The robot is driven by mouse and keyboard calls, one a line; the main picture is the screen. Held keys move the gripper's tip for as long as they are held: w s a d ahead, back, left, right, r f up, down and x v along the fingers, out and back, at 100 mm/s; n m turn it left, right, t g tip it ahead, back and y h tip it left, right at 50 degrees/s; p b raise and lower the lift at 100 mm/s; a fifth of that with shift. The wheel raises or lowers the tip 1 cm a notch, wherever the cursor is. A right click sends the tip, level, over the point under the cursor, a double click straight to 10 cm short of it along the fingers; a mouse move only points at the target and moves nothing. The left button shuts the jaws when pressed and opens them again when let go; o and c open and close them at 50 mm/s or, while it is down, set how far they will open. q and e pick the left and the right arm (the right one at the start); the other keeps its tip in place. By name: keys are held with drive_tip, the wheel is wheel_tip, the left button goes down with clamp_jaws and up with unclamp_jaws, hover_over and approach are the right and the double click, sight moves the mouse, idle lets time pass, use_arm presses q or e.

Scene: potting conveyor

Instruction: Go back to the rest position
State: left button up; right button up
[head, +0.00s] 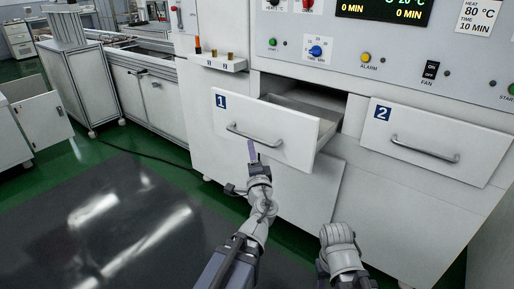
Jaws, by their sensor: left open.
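My left gripper (253,153) is low in front of drawer 1 (262,128), close to its handle (252,137). A thin purple-grey piece shows at its tip, and I see nothing held in it. It is open; whether it touches the drawer front I cannot tell. Drawer 1 is pulled partly out, with its inside showing above the front panel.
Drawer 2 (432,143) to the right is closed. The control panel (385,62) with knobs and a display is above the drawers. A grey cabinet (78,88) stands at the left. A dark mat (115,225) covers clear floor at the lower left.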

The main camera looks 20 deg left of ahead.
use_arm(q)
drive_tip(key=shift+f, duration=0.1)
drive_tip(key=s+d+f+n+g, duration=0.2)
drive_tip(key=s+f+n+g, duration=0.25)
drive_tip(key=f, duration=0.35)
drive_tip(key=s+d+f+n+g, duration=0.1)
drive_tip(key=s+f+n+g, duration=0.3)
drive_tip(key=f+g, duration=0.3)
drive_tip(key=s+d+f+m+g+h, duration=0.1)
drive_tip(key=s+d+f+g+h, duration=0.3)
drive_tip(key=s+d, duration=0.3)
drive_tip(key=s+d+f+g+h, duration=0.3)
drive_tip(key=s+d+f, duration=0.3)
drive_tip(key=s+d, duration=0.15)
wheel_tip(320, 180, up, 30)
drive_tip(key=p, duration=3)
drive_tip(key=shift+w+r+t, duration=0.25)
drive_tip(key=shift+w+t, duration=0.05)
drive_tip(key=shift+t, duration=0.05)
